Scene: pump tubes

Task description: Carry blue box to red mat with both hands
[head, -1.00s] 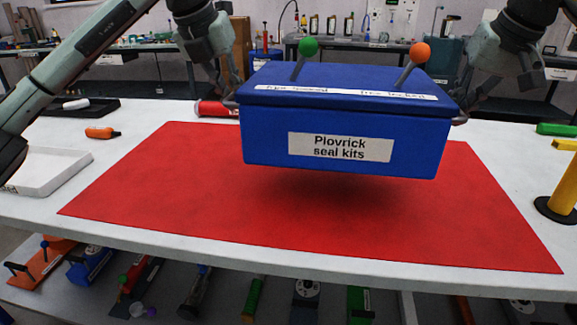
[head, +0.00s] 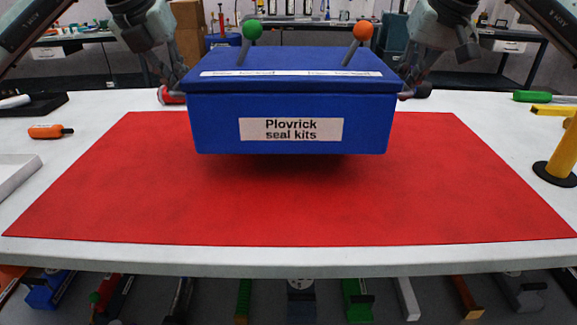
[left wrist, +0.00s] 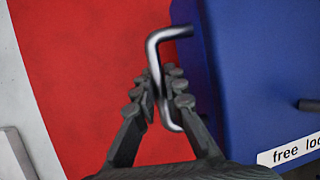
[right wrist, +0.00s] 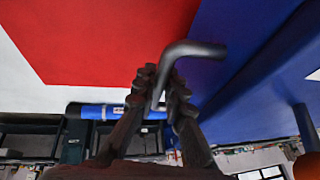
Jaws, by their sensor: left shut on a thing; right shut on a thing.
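The blue box (head: 290,105), labelled "Plovrick seal kits", hangs level above the red mat (head: 110,190), with a shadow on the mat beneath it. Two levers stand on its lid, one with a green knob (head: 252,28) and one with an orange knob (head: 363,30). My left gripper (head: 180,88) is at the box's left side; in the left wrist view its fingers (left wrist: 160,95) are shut on a metal side handle (left wrist: 170,35). My right gripper (head: 405,88) is at the right side; in the right wrist view its fingers (right wrist: 160,95) are shut on the other handle (right wrist: 195,48).
The mat lies on a white table (head: 290,258). An orange-handled tool (head: 48,131), a black tray (head: 35,105) and a white tray (head: 15,172) are at the left. A yellow post (head: 562,155) and a green item (head: 545,97) are at the right. Several items sit on a shelf below.

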